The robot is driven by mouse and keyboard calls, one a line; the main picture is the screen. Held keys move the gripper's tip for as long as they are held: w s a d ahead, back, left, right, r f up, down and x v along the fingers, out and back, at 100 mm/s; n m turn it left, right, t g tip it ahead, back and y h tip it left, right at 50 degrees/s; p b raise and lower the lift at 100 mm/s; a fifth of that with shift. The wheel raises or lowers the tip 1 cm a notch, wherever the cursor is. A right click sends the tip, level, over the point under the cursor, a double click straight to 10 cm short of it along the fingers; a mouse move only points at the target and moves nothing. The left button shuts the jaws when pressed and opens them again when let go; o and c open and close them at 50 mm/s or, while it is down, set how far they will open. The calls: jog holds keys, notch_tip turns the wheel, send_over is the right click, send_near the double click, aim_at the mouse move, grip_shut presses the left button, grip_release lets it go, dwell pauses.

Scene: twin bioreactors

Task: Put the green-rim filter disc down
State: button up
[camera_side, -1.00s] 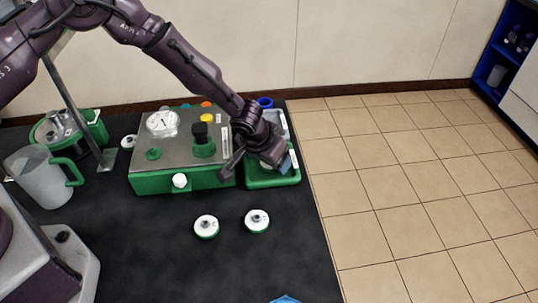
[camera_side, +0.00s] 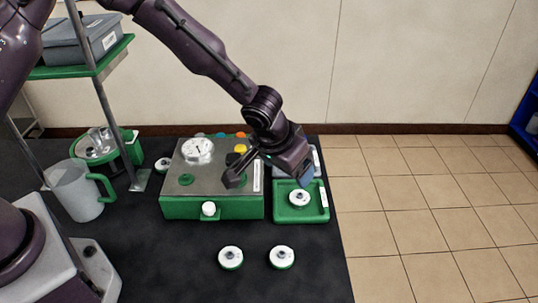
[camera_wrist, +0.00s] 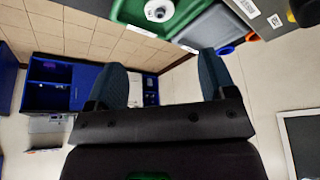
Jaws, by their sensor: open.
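A white filter disc (camera_side: 299,198) lies flat in the green tray (camera_side: 325,205) at the right of the bench. It also shows in the wrist view (camera_wrist: 159,10), at the top edge, inside the green tray (camera_wrist: 190,14). My gripper (camera_side: 270,179) is open and empty, above and behind the disc and apart from it. In the wrist view my two blue-grey fingers (camera_wrist: 162,72) stand wide apart with nothing between them. Two more white discs with green rims, a left one (camera_side: 231,257) and a right one (camera_side: 282,257), lie on the dark bench in front.
A green-based control box (camera_side: 212,206) with knobs and coloured caps stands left of the tray. A grey tray (camera_side: 318,160) sits behind the green one. A jug (camera_side: 82,190) with a green handle stands at left. The front of the bench is mostly clear.

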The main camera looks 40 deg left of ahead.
notch_tip(320, 180, up, 20)
jog(key=s+a+m+t+h, duration=0.2)
jog(key=t+h, duration=0.2)
jog(key=t, duration=0.1)
jog(key=s+a+g+y, duration=0.1)
jog(key=s+a, duration=0.3)
jog(key=s, duration=0.4)
jog(key=s+a+r+n+g+y, duration=0.1)
jog(key=s+a, duration=0.4)
jog(key=s, duration=0.3)
jog(key=s+a+r+n+g+y, duration=0.1)
jog(key=s+a, duration=0.3)
jog(key=s, duration=0.4)
jog(key=shift+a+r+g+y, duration=0.2)
jog(key=shift+a+g+y, duration=0.2)
jog(key=shift+y, duration=0.1)
